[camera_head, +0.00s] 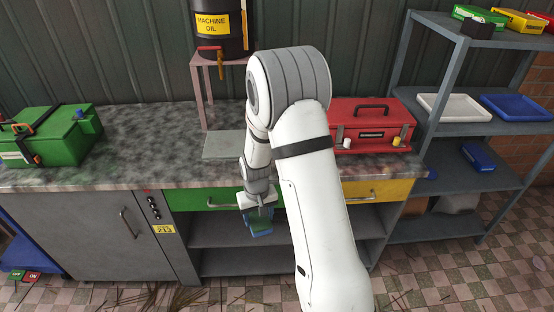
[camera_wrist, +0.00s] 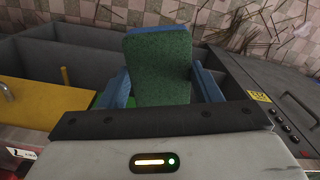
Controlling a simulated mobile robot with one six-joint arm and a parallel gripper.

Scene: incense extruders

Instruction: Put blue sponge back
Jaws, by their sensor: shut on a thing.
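My gripper (camera_head: 259,207) is shut on the blue sponge (camera_head: 261,230), which has a green scrubbing face. It holds the sponge in front of the workbench, below the countertop edge, near the green drawer (camera_head: 215,199) and the open shelves. In the wrist view the sponge (camera_wrist: 158,68) stands out between the two fingers, green face toward the camera and a blue edge at the top. The fingers flank it left and right. My arm hides part of the bench in the head view.
On the countertop (camera_head: 140,125) stand a green toolbox (camera_head: 55,142), a red toolbox (camera_head: 372,130) and a machine oil drum (camera_head: 222,28) on a stand. A grey shelf rack on the right holds trays, including a white one (camera_head: 453,106). The yellow drawer (camera_head: 385,191) shows beside my arm.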

